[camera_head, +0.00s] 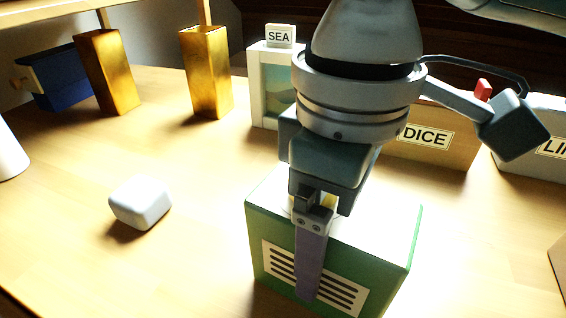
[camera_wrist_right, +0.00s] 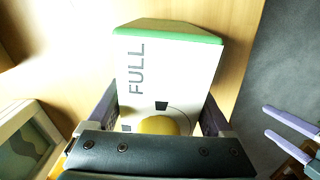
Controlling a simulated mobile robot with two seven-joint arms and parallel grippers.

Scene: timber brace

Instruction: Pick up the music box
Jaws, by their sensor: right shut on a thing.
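The green box with a white top and a slotted grille (camera_head: 268,222), which I take for the music box, is at the lower middle of the head view. In the right wrist view its white top (camera_wrist_right: 178,68) reads FULL, with a yellow knob near my palm. My right gripper (camera_head: 322,240) points down over it, shut on the box, one purple finger against the grille side. In the head view the far finger is hidden. I cannot tell whether the box is off the table. My left gripper (camera_wrist_right: 268,121) shows at the right wrist view's edge, fingers apart and empty.
A white rounded block (camera_head: 140,202) lies left of the box. Behind are a SEA box (camera_head: 256,90), a DICE box (camera_head: 440,152), a partly cut-off box (camera_head: 535,165), gold posts (camera_head: 206,75) and a blue box (camera_head: 60,78). The table between block and posts is clear.

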